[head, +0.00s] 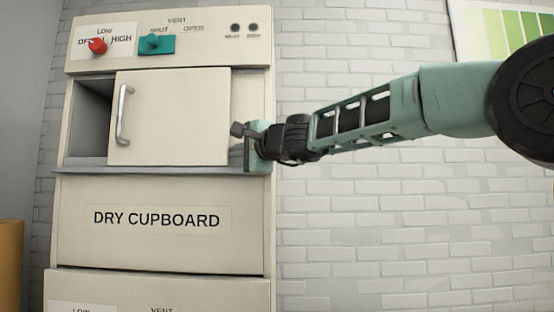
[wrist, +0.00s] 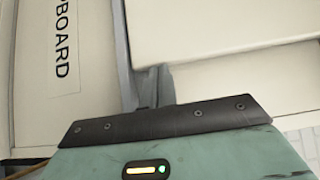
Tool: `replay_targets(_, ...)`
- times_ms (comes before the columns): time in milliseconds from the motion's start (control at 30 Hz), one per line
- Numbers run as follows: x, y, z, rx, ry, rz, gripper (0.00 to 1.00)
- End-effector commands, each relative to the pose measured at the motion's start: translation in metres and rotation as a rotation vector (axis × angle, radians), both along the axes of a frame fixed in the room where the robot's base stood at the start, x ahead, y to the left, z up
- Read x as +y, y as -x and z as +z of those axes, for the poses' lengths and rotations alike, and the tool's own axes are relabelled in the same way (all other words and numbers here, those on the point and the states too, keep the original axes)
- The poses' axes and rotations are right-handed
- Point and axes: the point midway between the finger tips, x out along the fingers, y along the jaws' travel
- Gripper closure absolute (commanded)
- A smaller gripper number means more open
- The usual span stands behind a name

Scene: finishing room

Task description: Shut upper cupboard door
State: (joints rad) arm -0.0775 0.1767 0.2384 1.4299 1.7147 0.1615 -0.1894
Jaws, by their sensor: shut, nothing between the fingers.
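The upper cupboard door (head: 175,115) is a flat cream panel with a vertical metal handle (head: 123,115) near its left edge. A dark open gap (head: 88,118) shows left of it, so the cupboard is partly open. My gripper (head: 238,130) is shut and empty, just right of the door's right edge, low down by the ledge. In the wrist view the fingers (wrist: 155,86) are together close to the edge of the door (wrist: 215,25). I cannot tell whether they touch it.
Above the door are a red knob (head: 97,46) and a teal vent slider (head: 156,44). A grey ledge (head: 150,170) runs under the door, above the panel marked DRY CUPBOARD (head: 157,245). A white brick wall (head: 400,220) lies to the right, clear below my arm.

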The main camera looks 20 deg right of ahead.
Motion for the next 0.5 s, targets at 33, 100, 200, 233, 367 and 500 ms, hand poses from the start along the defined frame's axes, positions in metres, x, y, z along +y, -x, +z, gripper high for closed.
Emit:
replay_targets(33,0.019,-0.006,-0.003,0.002,0.000,0.007,1.00)
replay_targets(100,0.040,-0.013,-0.001,0.003,-0.001,0.005,1.00)
replay_targets(200,0.070,-0.023,0.002,0.004,-0.001,0.005,1.00)
replay_targets(233,0.078,-0.026,0.002,0.004,-0.001,0.004,1.00)
replay_targets(367,0.110,-0.036,0.004,0.004,-0.001,0.002,1.00)
replay_targets(500,0.136,-0.045,0.004,0.003,-0.001,0.001,1.00)
